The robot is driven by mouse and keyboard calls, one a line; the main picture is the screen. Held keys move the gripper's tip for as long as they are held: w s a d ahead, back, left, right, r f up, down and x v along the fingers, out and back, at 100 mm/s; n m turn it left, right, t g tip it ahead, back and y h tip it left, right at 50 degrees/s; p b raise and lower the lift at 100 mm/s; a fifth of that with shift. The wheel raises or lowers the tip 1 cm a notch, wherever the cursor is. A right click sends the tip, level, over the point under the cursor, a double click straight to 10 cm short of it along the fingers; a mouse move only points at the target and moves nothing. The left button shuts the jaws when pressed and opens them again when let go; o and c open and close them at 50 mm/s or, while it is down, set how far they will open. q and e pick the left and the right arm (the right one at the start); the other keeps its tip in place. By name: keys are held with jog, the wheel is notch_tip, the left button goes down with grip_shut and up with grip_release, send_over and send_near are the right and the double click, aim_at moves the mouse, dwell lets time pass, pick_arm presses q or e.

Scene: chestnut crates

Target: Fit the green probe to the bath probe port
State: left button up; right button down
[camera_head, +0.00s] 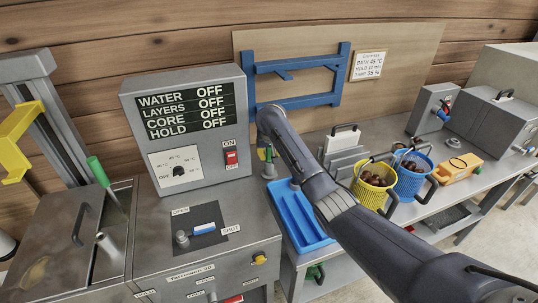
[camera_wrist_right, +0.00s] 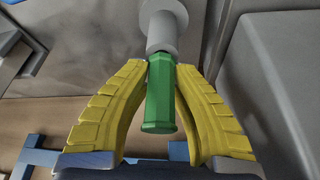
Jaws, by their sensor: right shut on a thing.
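The green probe's handle (camera_wrist_right: 159,95) sits between the yellow fingers of my right gripper (camera_wrist_right: 160,85), which is shut on it. A grey cylinder with a round flange (camera_wrist_right: 165,22) adjoins the handle's far end; I cannot tell whether the probe is seated in it. In the head view the probe (camera_head: 269,153) is a small green patch under my right gripper (camera_head: 266,154), above a small grey stand right of the control box. The grey bath (camera_head: 60,240) is at left, with a short grey upright tube (camera_head: 103,241) on it that may be the port.
A control box (camera_head: 190,125) reads OFF on every line. A green-handled rod (camera_head: 98,171) leans at the bath. A blue tray (camera_head: 300,215), yellow bucket (camera_head: 370,195) and blue bucket (camera_head: 410,180) stand right, partly behind my arm. A blue rack (camera_head: 300,65) is on the wall.

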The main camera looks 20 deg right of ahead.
jog(key=shift+r, duration=0.1)
jog(key=shift+r, duration=3.3)
